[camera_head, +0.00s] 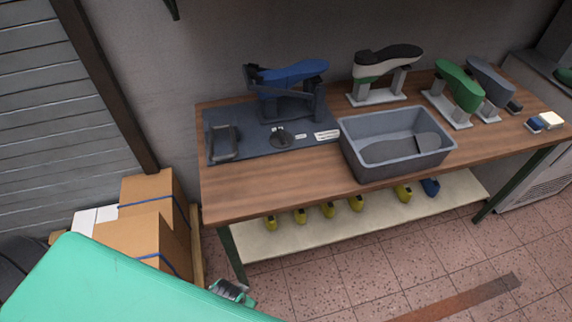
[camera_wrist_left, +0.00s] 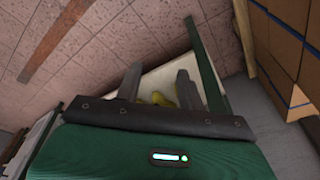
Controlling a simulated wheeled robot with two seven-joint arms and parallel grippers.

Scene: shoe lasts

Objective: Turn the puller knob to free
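A dark round knob (camera_head: 281,136) sits on a dark base plate (camera_head: 255,143) at the left end of the workbench, with small white labels (camera_head: 327,134) to its right. Which way the knob points is too small to tell. Behind it a blue shoe last (camera_head: 294,73) rests on a dark stand. A dark frame-like handle (camera_head: 223,143) is at the plate's left edge. My left gripper (camera_wrist_left: 158,86) is open and empty in the left wrist view, with its two grey fingers apart. It is low, below the bench top and away from the knob. My right gripper is not in view.
A grey bin (camera_head: 397,144) stands right of the plate. Other lasts on stands, white-black (camera_head: 385,62) and green (camera_head: 458,86), are behind and right. Yellow lasts (camera_head: 328,210) lie on the lower shelf. Cardboard boxes (camera_head: 152,240) stand left of the bench. The bench's front left wood is clear.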

